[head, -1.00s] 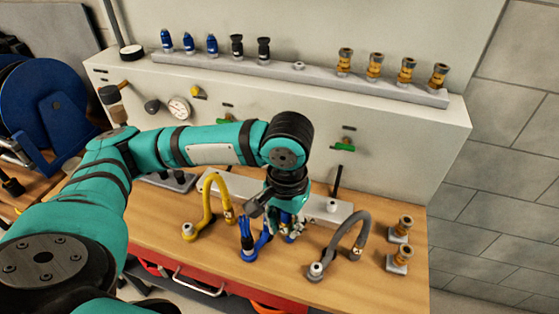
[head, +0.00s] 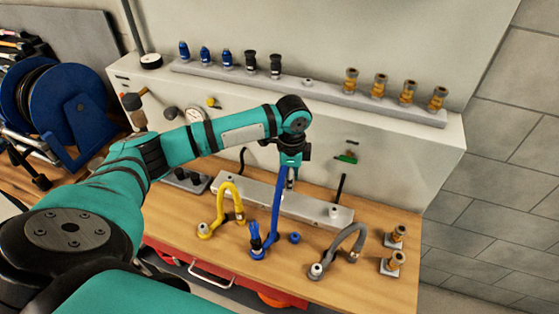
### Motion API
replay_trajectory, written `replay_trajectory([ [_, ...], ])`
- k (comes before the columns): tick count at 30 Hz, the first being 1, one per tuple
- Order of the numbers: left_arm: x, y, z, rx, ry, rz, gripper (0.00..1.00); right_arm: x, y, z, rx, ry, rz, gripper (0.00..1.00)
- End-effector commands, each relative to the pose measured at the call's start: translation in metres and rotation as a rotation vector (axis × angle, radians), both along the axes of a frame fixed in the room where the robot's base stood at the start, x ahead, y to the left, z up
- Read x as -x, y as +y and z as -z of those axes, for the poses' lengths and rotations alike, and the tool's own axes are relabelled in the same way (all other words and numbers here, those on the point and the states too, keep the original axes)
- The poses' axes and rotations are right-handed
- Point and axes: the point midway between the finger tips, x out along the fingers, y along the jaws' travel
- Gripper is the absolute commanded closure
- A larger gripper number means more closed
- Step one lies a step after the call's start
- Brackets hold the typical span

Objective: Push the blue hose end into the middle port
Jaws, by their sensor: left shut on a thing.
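My left gripper (head: 291,172) is above the grey port block (head: 314,206) and is shut on the upper end of the blue hose (head: 277,205). The hose runs up to it nearly straight from a base on the bench. The gripped hose end itself is mostly hidden by the fingers. The block lies behind the hose on the wooden bench. A pale port fitting (head: 333,211) shows at its right part. The middle port is hidden or too small to make out behind the gripper and hose. My right gripper is not in view.
A yellow hose (head: 221,206) arches at the left and a grey hose (head: 341,248) at the right. A small blue ring (head: 295,238) lies right of the blue hose. Brass fittings (head: 396,260) stand at the bench's right. A panel with valves rises behind.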

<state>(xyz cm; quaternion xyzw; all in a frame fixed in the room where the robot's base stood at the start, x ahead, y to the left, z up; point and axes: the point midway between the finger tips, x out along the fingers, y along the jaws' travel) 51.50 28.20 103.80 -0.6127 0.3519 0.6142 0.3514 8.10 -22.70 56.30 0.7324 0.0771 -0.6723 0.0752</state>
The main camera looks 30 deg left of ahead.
Motion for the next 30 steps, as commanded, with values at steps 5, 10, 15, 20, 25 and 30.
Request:
replay_trajectory([
  [5, -0.010, 0.030, 0.006, 0.001, 0.002, 0.193, 1.00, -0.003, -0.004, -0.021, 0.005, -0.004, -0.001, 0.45],
  [10, -0.013, 0.041, 0.012, 0.001, 0.000, 0.283, 1.00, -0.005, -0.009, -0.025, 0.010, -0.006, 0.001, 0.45],
  [15, -0.014, 0.043, 0.014, 0.001, -0.001, 0.297, 1.00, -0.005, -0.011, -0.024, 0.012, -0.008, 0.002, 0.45],
  [20, -0.014, 0.043, 0.014, 0.001, -0.001, 0.296, 1.00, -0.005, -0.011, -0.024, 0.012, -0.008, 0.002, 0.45],
  [25, -0.014, 0.043, 0.017, 0.001, -0.001, 0.295, 1.00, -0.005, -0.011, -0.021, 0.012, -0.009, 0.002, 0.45],
  [30, -0.014, 0.042, 0.026, 0.001, -0.001, 0.295, 1.00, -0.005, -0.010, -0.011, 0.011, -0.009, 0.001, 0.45],
])
